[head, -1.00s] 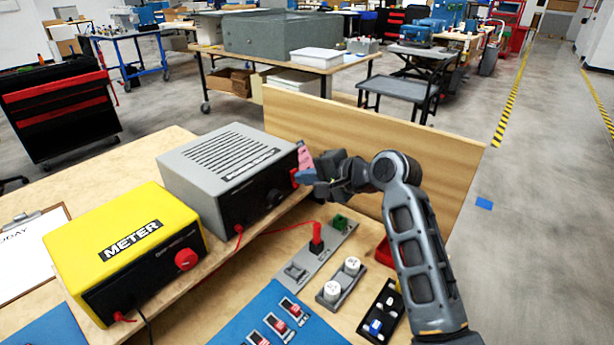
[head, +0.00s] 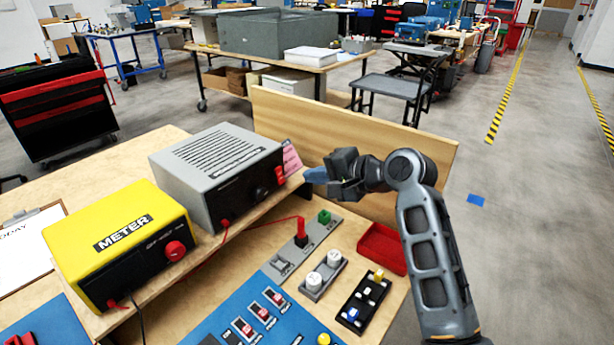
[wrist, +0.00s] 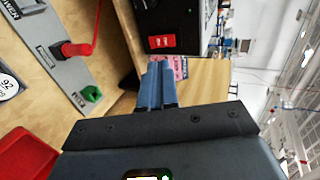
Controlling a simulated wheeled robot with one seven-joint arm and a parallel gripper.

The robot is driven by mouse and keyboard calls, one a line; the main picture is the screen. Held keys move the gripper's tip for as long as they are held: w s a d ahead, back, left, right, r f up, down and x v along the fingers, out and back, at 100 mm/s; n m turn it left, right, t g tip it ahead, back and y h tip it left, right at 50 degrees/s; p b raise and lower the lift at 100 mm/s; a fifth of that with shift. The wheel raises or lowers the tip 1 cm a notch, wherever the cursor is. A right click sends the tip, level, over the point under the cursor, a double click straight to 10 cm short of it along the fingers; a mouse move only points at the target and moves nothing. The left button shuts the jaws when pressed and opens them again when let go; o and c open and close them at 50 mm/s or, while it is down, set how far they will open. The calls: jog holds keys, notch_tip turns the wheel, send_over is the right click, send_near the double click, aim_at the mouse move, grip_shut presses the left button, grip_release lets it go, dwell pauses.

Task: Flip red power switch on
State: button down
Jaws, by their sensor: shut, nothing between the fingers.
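The red power switch (head: 280,174) is on the right end of the dark front panel of the grey power supply box (head: 216,170). In the wrist view the red rocker switch (wrist: 162,42) shows clearly on the black panel, ahead of the fingertips. My gripper (head: 310,175) is just right of the switch, with its blue fingers pointing left towards the box. In the wrist view the fingers of my gripper (wrist: 159,68) are closed together and empty. A gap shows between the fingertips and the switch.
A yellow meter (head: 120,240) stands left of the grey box. A wooden board (head: 350,135) rises behind. A red plug (head: 301,236), a green block (head: 324,216), white knobs and a red tray (head: 384,247) sit on the lower bench below the gripper.

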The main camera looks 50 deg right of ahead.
jog(key=v, duration=0.6)
jog(key=shift+r, duration=0.3)
jog(key=shift+s, duration=0.25)
